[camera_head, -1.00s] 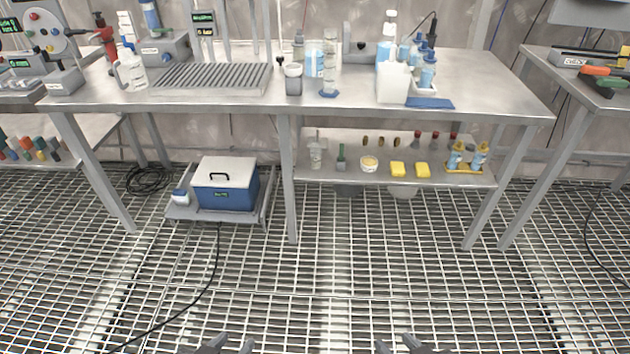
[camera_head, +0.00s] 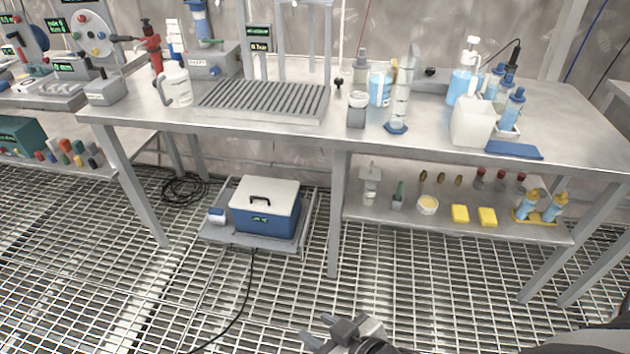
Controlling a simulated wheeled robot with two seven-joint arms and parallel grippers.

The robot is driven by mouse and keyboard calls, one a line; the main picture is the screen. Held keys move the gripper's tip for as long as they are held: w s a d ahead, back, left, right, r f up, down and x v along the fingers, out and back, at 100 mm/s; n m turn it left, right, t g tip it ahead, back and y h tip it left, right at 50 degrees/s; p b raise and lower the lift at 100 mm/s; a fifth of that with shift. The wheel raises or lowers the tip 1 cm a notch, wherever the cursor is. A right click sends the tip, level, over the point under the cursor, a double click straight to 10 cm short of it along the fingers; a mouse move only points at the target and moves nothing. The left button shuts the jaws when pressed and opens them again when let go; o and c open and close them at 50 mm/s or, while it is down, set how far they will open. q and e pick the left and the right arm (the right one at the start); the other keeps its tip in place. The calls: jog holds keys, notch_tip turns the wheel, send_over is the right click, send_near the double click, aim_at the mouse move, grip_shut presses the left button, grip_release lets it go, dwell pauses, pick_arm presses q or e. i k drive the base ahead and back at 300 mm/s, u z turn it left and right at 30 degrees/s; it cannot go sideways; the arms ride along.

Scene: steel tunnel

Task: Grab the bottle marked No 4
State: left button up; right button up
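No marking "No 4" can be read on any bottle; labels are too small. On the bench, several blue-capped bottles (camera_head: 513,107) stand at the right in a white tray. A wash bottle (camera_head: 463,86) with blue liquid stands behind a white container. A white bottle (camera_head: 177,86) with a handle stands at the left. Two blue-and-yellow bottles (camera_head: 554,207) lean in a yellow holder on the lower shelf. My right gripper (camera_head: 313,328) is low at the bottom edge, over the floor grating, well short of the bench. It looks open and empty. My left gripper is out of view.
The steel bench (camera_head: 300,136) spans the view, with a ribbed rack (camera_head: 262,99) and glassware on top. A blue box (camera_head: 265,207) with a white lid sits on a low platform below, trailing a cable. Sponges (camera_head: 460,214) lie on the shelf. The grating in front is free.

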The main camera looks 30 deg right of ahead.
aim_at(369, 192)
jog(key=z, duration=0.1)
jog(key=i, duration=1.2)
jog(key=z, duration=0.65)
